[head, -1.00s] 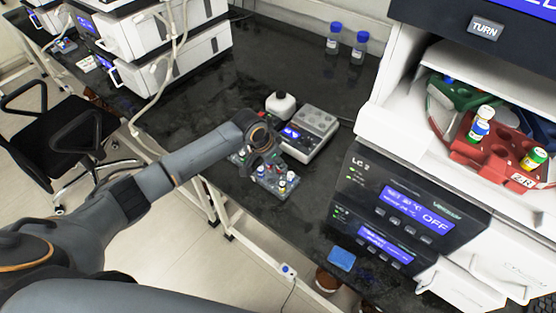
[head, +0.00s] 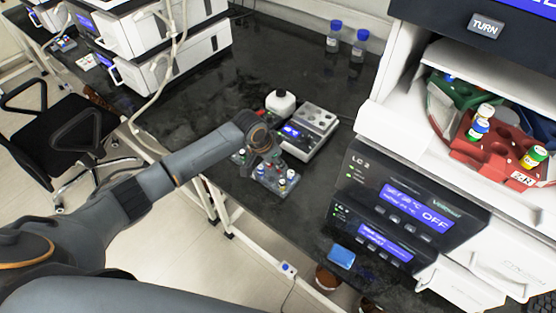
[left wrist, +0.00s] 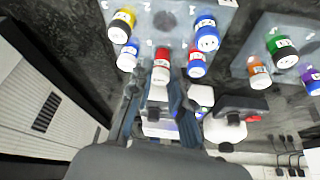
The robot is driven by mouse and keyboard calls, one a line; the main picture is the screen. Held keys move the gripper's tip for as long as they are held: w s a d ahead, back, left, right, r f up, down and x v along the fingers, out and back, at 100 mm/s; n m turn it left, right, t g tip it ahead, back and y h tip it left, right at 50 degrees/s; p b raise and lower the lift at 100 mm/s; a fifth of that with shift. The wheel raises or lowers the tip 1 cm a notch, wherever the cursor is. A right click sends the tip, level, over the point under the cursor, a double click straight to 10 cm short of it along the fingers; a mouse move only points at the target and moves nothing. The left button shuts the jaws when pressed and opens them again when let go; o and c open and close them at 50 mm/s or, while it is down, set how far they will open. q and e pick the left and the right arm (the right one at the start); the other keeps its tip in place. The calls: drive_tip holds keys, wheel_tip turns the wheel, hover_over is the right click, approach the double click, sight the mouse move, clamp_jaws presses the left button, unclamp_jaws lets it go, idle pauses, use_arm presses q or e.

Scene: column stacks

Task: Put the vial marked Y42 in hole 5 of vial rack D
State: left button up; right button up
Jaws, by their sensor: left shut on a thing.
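My left gripper (head: 268,158) is low over a grey rack (head: 268,185) of vials on the dark bench. The mark on this vial is too small to read. My right gripper is out of view.
Another rack (left wrist: 275,22) with green, orange and purple vials shows in the left wrist view. The LC 2 instrument (head: 400,210) is to the right.

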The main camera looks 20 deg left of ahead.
use_arm(q)
drive_tip(key=shift+f, duration=0.15)
drive_tip(key=shift+f, duration=0.45)
idle(0.3)
drive_tip(key=o, duration=1.2)
drive_tip(key=shift+r+p, duration=3.05)
drive_tip(key=shift+p, duration=0.15)
